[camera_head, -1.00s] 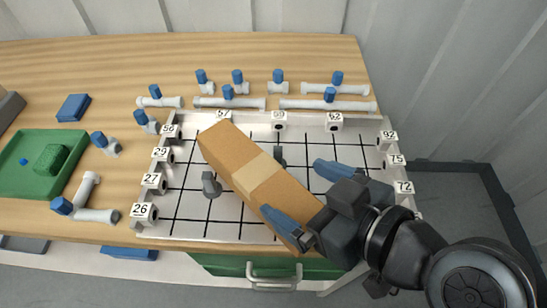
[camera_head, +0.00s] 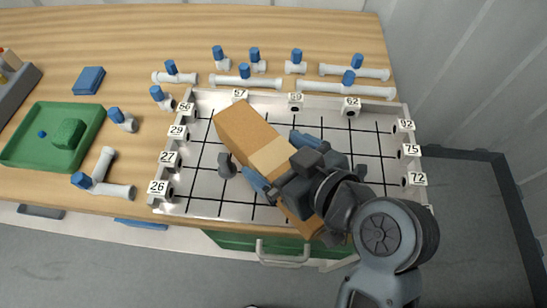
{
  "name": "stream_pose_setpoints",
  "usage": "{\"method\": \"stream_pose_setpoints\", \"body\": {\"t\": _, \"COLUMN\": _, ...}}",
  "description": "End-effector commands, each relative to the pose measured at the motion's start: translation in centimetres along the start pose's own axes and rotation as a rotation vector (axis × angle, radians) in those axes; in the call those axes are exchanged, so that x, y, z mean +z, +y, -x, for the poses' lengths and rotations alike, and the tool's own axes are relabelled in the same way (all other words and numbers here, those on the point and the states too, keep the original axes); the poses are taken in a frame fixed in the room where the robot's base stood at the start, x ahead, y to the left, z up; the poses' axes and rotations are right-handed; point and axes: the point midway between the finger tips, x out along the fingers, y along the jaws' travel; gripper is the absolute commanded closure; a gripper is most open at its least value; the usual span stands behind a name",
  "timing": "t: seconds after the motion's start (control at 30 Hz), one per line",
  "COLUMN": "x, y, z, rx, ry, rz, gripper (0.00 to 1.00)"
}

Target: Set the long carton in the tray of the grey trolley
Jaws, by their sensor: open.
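The long carton (camera_head: 243,128) is brown cardboard with a paler band across its middle. It lies at a slant on the white gridded panel (camera_head: 205,187) on the bench. My gripper (camera_head: 280,163) is over the carton's middle, with its blue fingers open, one on each long side. I cannot tell whether the fingers touch the carton. My gripper and wrist hide part of the carton's near half. I cannot make out a grey trolley or its tray for certain.
Numbered blocks and white pipes with blue valves (camera_head: 245,82) edge the panel. A grey peg (camera_head: 227,165) stands left of the carton. A green tray (camera_head: 85,112) is at the left. A dark frame (camera_head: 478,153) is on the floor at right.

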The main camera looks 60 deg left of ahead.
Motion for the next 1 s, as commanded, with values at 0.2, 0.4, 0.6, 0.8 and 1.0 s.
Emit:
{"method": "stream_pose_setpoints", "body": {"t": 0.2, "x": 0.05, "y": 0.02, "z": -0.38, "rx": 0.001, "ry": -0.001, "rz": 0.0, "gripper": 0.0}}
{"method": "stream_pose_setpoints", "body": {"t": 0.4, "x": 0.04, "y": 0.02, "z": -0.36, "rx": 0.001, "ry": 0.0, "rz": 0.0, "gripper": 0.12}}
{"method": "stream_pose_setpoints", "body": {"t": 0.6, "x": 0.04, "y": 0.03, "z": -0.35, "rx": 0.001, "ry": 0.0, "rz": 0.0, "gripper": 0.32}}
{"method": "stream_pose_setpoints", "body": {"t": 0.8, "x": 0.04, "y": 0.03, "z": -0.34, "rx": 0.001, "ry": 0.0, "rz": 0.0, "gripper": 0.51}}
{"method": "stream_pose_setpoints", "body": {"t": 1.0, "x": -0.04, "y": 0.04, "z": -0.31, "rx": 0.002, "ry": 0.001, "rz": 0.001, "gripper": 0.69}}
